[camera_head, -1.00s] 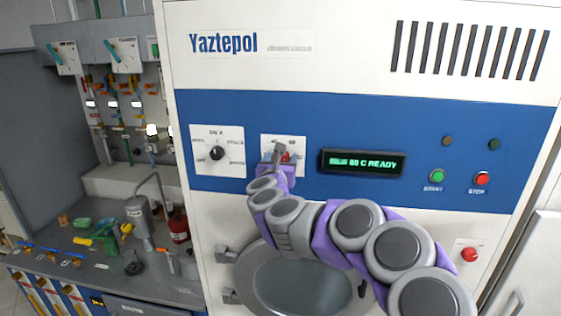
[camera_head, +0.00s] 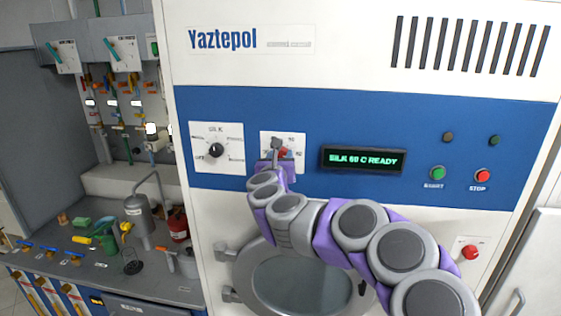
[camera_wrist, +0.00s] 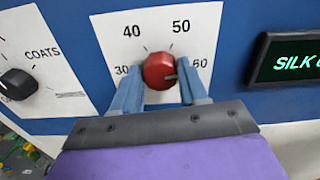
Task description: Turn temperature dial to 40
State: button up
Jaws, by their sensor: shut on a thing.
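The temperature dial (camera_wrist: 160,70) is a red knob on a white plate marked 30, 40, 50 and 60 in the wrist view. Its pale pointer mark faces right, toward 60. My gripper (camera_wrist: 158,92) has its two blue-grey fingers on the left and right sides of the knob, shut on it. In the head view my gripper (camera_head: 278,152) covers most of the dial plate (camera_head: 297,139). The display (camera_head: 362,159) reads "SILK 60 C READY" in green.
A black program dial (camera_head: 216,150) sits left of the temperature plate. Green start (camera_head: 437,173) and red stop (camera_head: 482,175) buttons are right of the display. A round door (camera_head: 303,285) lies below my arm. A cluttered counter (camera_head: 95,275) stands at the left.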

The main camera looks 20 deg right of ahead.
jog(key=shift+a+f+n+b, duration=0.15)
jog(key=shift+n+b, duration=0.6)
jog(key=shift+n, duration=1.35)
jog(key=n+p, duration=0.1)
jog(key=n, duration=0.5)
jog(key=shift+w+p, duration=0.1)
jog(key=shift+p, duration=0.25)
jog(key=n+p, duration=0.1)
jog(key=n, duration=0.3)
jog(key=n+p, duration=0.2)
jog(key=n, duration=0.2)
jog(key=n+p, duration=0.2)
jog(key=n, duration=0.2)
jog(key=shift+f, duration=0.4)
jog(key=shift+f+n, duration=0.1)
jog(key=shift+n, duration=0.3)
jog(key=o, duration=1)
jog(key=shift+w+a, duration=0.1)
jog(key=shift+a, duration=0.05)
jog(key=shift+r, duration=0.2)
